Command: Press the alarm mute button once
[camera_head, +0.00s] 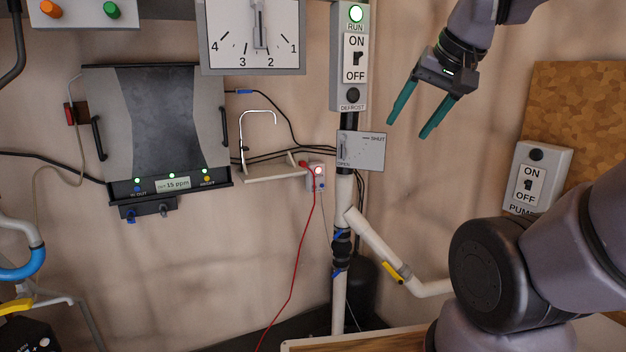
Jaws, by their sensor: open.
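No label reading alarm mute is legible, so I cannot tell which control it is. A grey panel unit (153,125) hangs on the left wall with a dark front strip. The strip carries a small display (173,184) reading about 15 ppm, several small green lights, a small blue spot (137,189) and a small yellow spot (207,179). Their tiny labels are blurred. My gripper (407,129) has two green fingers spread apart with nothing between them. It points down and left, right of the RUN switch box, well away from the panel unit.
A RUN/DEFROST switch box (351,95) and a SHUT/OPEN plate (372,151) are left of my gripper. A dial (254,50) hangs at the top. A box with orange and green knobs (83,11) is top left. A PUMP switch box (537,178) is right. Pipes and a red cable run below.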

